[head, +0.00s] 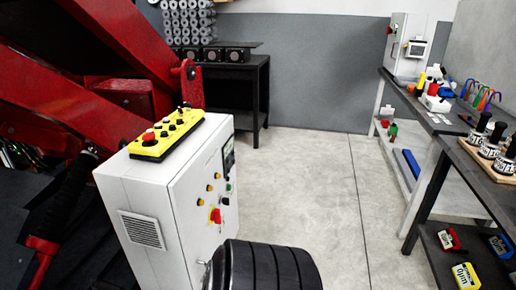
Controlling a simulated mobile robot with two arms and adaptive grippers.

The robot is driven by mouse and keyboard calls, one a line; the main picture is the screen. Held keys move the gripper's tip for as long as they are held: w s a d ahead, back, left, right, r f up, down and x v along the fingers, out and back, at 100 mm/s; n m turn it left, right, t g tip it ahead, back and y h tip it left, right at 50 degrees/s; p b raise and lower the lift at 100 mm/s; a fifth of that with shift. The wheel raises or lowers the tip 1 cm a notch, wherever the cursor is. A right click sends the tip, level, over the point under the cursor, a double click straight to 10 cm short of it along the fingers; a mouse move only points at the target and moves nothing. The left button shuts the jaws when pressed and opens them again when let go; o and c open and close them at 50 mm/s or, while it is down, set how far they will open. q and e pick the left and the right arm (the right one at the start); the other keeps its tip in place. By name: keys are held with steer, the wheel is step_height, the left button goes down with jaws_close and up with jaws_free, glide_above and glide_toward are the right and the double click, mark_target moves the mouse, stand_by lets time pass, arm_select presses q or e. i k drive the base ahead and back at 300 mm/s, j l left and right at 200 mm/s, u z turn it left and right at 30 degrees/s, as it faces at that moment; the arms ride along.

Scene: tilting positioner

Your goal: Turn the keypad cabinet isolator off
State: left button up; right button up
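A white cabinet (408,48) stands at the back right, at the far end of the dark workbench. It has a dark-framed panel (416,49), too small to tell whether it is a keypad. A small red part (391,30) shows on its left side; its setting cannot be read. I cannot tell from the picture which one is the keypad cabinet. Neither of my grippers is in view.
A yellow pendant (178,135) lies on the near cabinet. Red machinery (75,95) fills the left. A black banded round object (262,268) is at bottom centre. The dark workbench (440,125) on the right carries tools and cups. Open floor (310,180) lies between.

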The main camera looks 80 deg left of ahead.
mark_target(215, 216)
steer(key=u, duration=3.05)
